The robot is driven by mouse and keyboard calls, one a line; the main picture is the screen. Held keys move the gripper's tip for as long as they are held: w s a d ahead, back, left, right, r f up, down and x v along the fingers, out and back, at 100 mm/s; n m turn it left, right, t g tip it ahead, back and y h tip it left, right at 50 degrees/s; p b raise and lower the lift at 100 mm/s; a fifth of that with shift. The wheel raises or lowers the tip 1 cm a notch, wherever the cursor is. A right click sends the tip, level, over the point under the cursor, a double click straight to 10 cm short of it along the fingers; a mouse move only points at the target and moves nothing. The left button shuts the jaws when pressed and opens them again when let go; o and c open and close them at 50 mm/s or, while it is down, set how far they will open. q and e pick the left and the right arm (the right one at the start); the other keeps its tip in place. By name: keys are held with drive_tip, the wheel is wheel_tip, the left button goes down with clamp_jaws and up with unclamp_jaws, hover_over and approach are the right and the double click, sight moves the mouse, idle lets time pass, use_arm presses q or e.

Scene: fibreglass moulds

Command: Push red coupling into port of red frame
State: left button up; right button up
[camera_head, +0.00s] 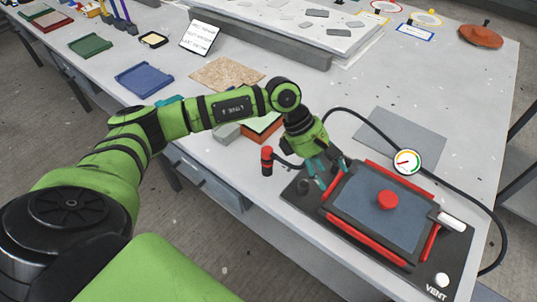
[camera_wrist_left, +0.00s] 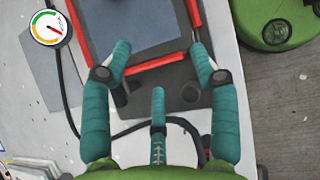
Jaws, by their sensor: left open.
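The red coupling (camera_head: 267,160) stands upright at the table's near edge, with a black hose running from it toward the frame. The red frame (camera_head: 346,228) lies around a dark blue-grey panel on a black base, and part of it shows in the left wrist view (camera_wrist_left: 158,63). My left gripper (camera_head: 322,176) is open at the frame's left corner, to the right of the coupling and apart from it. In the left wrist view its teal fingers (camera_wrist_left: 160,68) are spread with nothing between them. I cannot make out the port clearly. My right gripper is out of view.
A round red knob (camera_head: 388,200) sits on the panel. A pressure gauge (camera_head: 407,161) stands behind the frame, and a black hose (camera_head: 470,189) curves around it. A white VENT button (camera_head: 441,280) is at the near corner. A cork sheet (camera_head: 226,74) and blue tray (camera_head: 144,80) lie farther left.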

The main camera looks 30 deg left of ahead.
use_arm(q)
drive_tip(key=a+y, duration=0.4)
drive_tip(key=a, duration=0.5)
drive_tip(key=r+m+y, duration=0.1)
drive_tip(key=y, duration=0.2)
hover_over(267, 149)
drive_tip(key=shift+r+g, duration=0.1)
drive_tip(key=shift+g, duration=0.3)
wheel_tip(267, 149, down, 8)
drive_tip(key=b, duration=0.5)
drive_tip(key=shift+b, duration=0.35)
drive_tip(key=shift+f+b, duration=0.4)
drive_tip(key=shift+f, duration=0.15)
drive_tip(key=shift+b, duration=0.3)
